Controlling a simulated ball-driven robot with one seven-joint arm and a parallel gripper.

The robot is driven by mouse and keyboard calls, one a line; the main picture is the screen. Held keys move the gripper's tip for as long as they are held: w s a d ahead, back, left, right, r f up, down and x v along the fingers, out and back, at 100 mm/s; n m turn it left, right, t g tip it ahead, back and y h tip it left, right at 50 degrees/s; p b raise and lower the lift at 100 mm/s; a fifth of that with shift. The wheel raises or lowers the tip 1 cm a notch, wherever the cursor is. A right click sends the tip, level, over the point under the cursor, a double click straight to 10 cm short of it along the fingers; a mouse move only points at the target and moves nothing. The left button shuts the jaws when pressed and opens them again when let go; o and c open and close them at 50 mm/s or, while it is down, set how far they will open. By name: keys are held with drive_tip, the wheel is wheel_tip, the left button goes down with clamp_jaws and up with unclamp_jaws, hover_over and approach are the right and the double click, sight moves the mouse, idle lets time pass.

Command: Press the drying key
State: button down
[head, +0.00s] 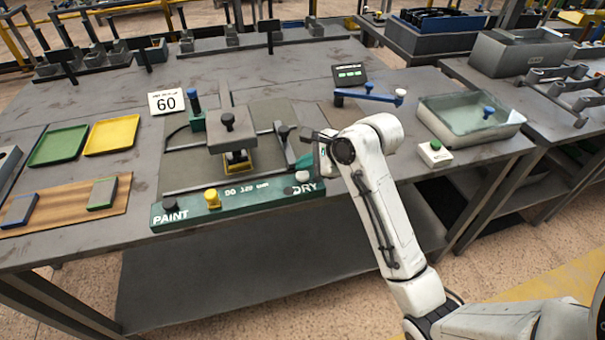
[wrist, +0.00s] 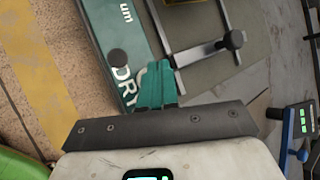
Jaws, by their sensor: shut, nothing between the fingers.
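The green panel (head: 250,204) runs along the front of the press, with PAINT lettered at its left end and DRY at its right. A pale round key (head: 302,176) sits just behind the DRY lettering. A dark round knob (head: 288,190) is left of the lettering and also shows in the wrist view (wrist: 117,58). My gripper (wrist: 160,68) is shut and empty, its teal fingers over the panel by the DRY lettering. In the wrist view the fingers cover the spot behind the lettering. I cannot tell whether they touch the panel.
A yellow knob (head: 211,198) and a dark key (head: 168,203) stand on the panel's left part. A press head (head: 231,132) stands behind it. A blue-handled lever (head: 368,94), a button box (head: 435,153) and a glassy tank (head: 470,115) are at the right.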

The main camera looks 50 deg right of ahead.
sight(306, 177)
drive_tip(key=shift+f+p, duration=0.15)
drive_tip(key=shift+p, duration=0.25)
drive_tip(key=shift+f, duration=0.25)
drive_tip(key=shift+f, duration=0.6)
idle(0.9)
drive_tip(key=shift+r, duration=0.1)
drive_tip(key=shift+r+p, duration=0.95)
drive_tip(key=shift+p, duration=0.7)
wheel_tip(306, 177, up, 5)
drive_tip(key=p, duration=0.6)
drive_tip(key=shift+p, duration=0.35)
